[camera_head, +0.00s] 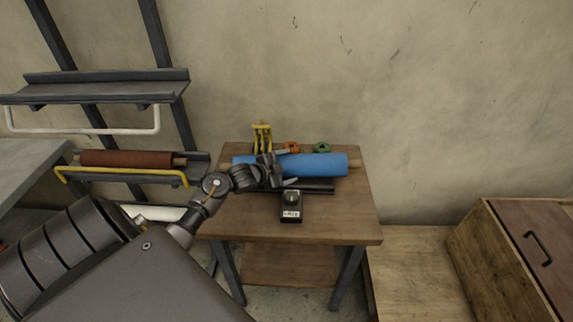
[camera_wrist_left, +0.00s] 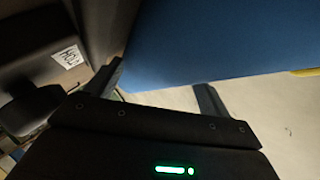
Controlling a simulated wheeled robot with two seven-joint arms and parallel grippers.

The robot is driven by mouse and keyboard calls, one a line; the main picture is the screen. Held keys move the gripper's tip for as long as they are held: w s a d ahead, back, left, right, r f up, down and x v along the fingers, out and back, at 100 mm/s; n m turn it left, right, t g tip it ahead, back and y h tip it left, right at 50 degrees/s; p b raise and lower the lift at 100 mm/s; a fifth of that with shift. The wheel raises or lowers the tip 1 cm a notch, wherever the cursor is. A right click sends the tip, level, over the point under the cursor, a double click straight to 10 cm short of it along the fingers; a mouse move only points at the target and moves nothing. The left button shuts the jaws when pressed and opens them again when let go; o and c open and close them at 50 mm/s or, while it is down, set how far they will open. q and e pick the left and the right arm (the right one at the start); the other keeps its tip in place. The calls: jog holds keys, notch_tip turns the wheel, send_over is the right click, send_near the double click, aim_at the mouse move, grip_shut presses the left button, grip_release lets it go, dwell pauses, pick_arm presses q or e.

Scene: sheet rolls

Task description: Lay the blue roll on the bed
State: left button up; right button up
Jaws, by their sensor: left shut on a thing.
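The blue roll (camera_head: 318,165) lies level across the top of the wooden table, with a pale core end at its right. My left gripper (camera_head: 272,172) is at the left part of the roll and is shut on it. In the left wrist view the blue roll (camera_wrist_left: 215,40) fills the top, right by my two fingertips (camera_wrist_left: 160,85). I cannot tell whether the roll rests on something or hangs just above the table. A dark bar (camera_head: 318,187) shows under it. Which thing is the bed is not clear. My right gripper is not in view.
A black device with a white label (camera_head: 291,207) stands at the front of the table (camera_head: 340,225). Yellow (camera_head: 262,135), orange (camera_head: 292,147) and green (camera_head: 321,147) items sit behind the roll. A rack at left holds a brown roll (camera_head: 125,158). A wooden cabinet (camera_head: 520,255) stands right.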

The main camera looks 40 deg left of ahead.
pick_arm(q)
jog(key=shift+w, duration=0.15)
jog(key=o, duration=1.8)
jog(key=shift+f, duration=0.35)
jog(key=shift+o, duration=0.9)
jog(key=shift+s+d, duration=0.1)
jog(key=shift+s, duration=0.2)
jog(key=shift+r, duration=0.45)
jog(key=b+v, duration=0.1)
jog(key=v, duration=1.1)
jog(key=shift+f, duration=0.1)
